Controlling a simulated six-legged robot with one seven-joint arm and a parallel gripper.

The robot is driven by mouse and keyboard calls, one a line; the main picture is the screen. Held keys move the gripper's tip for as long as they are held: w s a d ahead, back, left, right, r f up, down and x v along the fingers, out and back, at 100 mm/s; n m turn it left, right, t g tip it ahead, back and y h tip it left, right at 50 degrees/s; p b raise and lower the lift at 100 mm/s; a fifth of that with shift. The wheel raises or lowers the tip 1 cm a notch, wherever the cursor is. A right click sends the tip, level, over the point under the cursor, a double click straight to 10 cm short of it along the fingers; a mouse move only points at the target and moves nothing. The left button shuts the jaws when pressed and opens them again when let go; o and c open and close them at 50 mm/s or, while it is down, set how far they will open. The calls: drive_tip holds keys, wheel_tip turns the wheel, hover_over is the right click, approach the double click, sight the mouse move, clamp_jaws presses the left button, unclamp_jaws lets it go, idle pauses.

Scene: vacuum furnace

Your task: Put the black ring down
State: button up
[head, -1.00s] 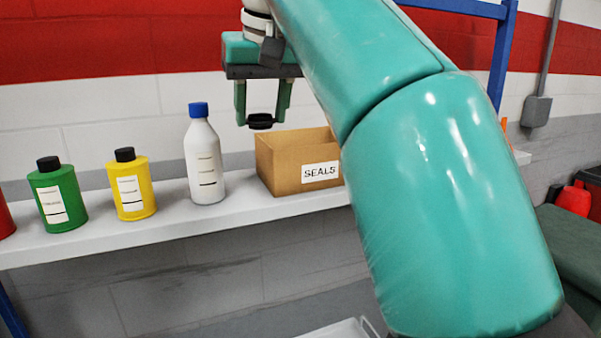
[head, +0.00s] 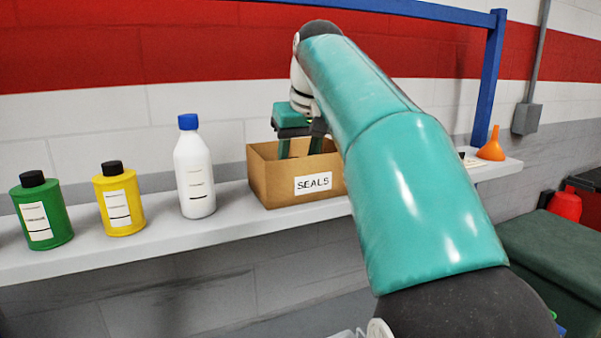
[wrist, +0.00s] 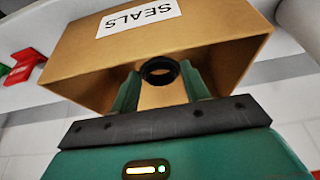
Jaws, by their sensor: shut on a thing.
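The black ring (wrist: 160,71) is between my gripper's two green fingertips (wrist: 160,78) in the wrist view, and the fingers are shut on it. A tan cardboard box labelled SEALS (head: 278,190) stands on the shelf, and it also shows in the wrist view (wrist: 185,35). In the head view my gripper (head: 300,152) reaches down into the box's open top. Its fingertips and the ring are hidden there behind the box's front wall. I cannot tell whether the ring touches the box floor.
A white bottle with a blue cap (head: 195,175) stands left of the box. Yellow (head: 121,205) and green (head: 43,215) bottles stand further left on the white shelf (head: 240,228). An orange funnel (head: 492,148) is at the shelf's right end. A blue post (head: 488,80) rises behind.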

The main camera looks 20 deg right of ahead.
drive_tip(key=shift+w+d+f, duration=0.1)
drive_tip(key=shift+d+f, duration=0.05)
drive_tip(key=shift+f, duration=0.15)
wheel_tip(320, 180, down, 3)
drive_tip(key=shift+w+d+f, duration=0.1)
drive_tip(key=shift+d, duration=0.05)
drive_tip(key=shift+s, duration=0.2)
drive_tip(key=shift+w+f, duration=0.15)
drive_tip(key=shift+w, duration=0.05)
drive_tip(key=shift+s, duration=0.15)
drive_tip(key=o, duration=0.9)
drive_tip(key=shift+f, duration=0.15)
drive_tip(key=v, duration=1.2)
drive_tip(key=shift+r, duration=0.25)
